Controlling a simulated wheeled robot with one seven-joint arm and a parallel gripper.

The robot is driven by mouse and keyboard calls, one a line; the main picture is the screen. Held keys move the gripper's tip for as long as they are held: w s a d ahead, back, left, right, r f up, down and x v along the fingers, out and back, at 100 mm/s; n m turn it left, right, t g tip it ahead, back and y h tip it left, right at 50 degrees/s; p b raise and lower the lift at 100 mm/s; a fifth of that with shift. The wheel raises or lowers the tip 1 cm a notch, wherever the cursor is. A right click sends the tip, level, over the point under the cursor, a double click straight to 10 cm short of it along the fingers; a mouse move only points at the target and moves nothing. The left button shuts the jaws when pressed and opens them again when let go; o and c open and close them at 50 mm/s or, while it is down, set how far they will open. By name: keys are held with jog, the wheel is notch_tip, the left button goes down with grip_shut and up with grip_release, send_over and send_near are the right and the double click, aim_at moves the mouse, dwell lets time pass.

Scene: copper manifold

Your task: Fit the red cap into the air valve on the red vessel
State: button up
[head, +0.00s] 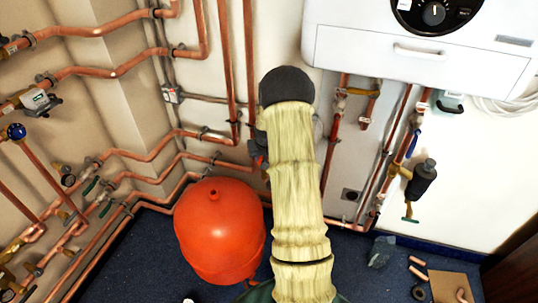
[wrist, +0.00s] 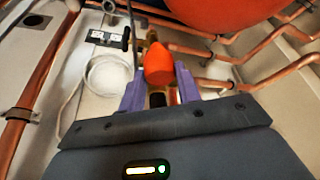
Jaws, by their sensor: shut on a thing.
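The red vessel (head: 218,240) stands on the floor, left of my arm in the head view, with a small round stub (head: 213,194) on top. I cannot tell whether this stub is the air valve. In the wrist view the vessel's rounded side (wrist: 235,12) fills the upper edge. My gripper (wrist: 160,84) has purple fingers shut on the red cap (wrist: 158,64), a smooth orange-red piece. The cap appears apart from the vessel.
Copper pipes (head: 120,70) run along the walls left of and behind the vessel. A white boiler (head: 420,50) hangs at upper right. A black-bodied valve (head: 422,180) is on the right wall. Loose fittings and a cardboard piece (head: 450,287) lie on the floor at lower right.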

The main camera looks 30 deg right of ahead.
jog(key=shift+w+a+n+y, duration=0.5)
jog(key=shift+w+a+n, duration=1.25)
jog(key=shift+a, duration=8.1)
jog(key=shift+m, duration=0.45)
jog(key=shift+s+b+x, duration=0.15)
jog(key=shift+b+x, duration=0.4)
jog(key=shift+x, duration=0.45)
jog(key=shift+s+b+x, duration=0.15)
jog(key=shift+b+x, duration=0.4)
jog(key=shift+x, duration=0.45)
jog(key=shift+a+f, duration=0.1)
jog(key=shift+f, duration=0.2)
jog(key=shift+f+b, duration=0.85)
jog(key=shift+f, duration=0.4)
jog(key=shift+f, duration=0.7)
jog(key=o, duration=1)
jog(key=shift+o, duration=0.2)
